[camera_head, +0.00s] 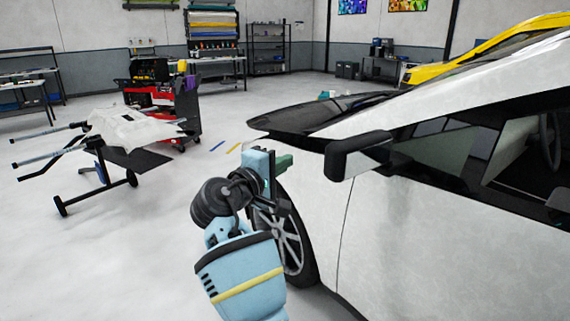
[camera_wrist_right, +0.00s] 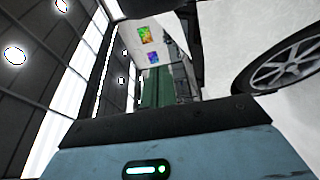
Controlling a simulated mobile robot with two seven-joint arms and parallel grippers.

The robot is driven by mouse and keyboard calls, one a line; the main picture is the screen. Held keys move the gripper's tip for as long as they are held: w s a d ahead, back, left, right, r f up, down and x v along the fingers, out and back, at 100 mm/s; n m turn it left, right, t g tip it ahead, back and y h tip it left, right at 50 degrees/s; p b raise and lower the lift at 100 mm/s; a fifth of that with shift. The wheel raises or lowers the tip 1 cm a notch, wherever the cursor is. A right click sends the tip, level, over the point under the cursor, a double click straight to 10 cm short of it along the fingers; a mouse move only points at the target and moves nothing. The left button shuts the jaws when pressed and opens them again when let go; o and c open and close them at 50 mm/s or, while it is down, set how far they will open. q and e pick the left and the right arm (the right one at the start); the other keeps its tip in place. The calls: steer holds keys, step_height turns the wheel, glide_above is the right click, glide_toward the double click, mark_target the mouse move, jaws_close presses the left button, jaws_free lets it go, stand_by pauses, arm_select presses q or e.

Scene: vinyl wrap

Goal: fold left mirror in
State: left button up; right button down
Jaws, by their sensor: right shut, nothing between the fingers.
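The left mirror (camera_head: 357,153) is a black housing on the side of the white car (camera_head: 420,230), sticking out from the body beside the front window. My right gripper (camera_head: 284,163) is to the left of the mirror in the head view, near the front wheel, with its green fingers shut and empty. A visible gap separates the fingers from the mirror in that picture. In the right wrist view the green fingers (camera_wrist_right: 158,87) point away from the camera, and a dark shape at the top edge may be the mirror. My left gripper is not in view.
The front wheel (camera_head: 285,240) is behind and below my right arm. A stand with a white panel (camera_head: 125,130) and a red tool cart (camera_head: 160,97) are at the left. A yellow car (camera_head: 470,55) is behind. The floor at lower left is clear.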

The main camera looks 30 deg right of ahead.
steer(key=s+d+p, duration=0.1)
steer(key=d, duration=0.6)
steer(key=shift+p, duration=0.35)
stand_by(0.5)
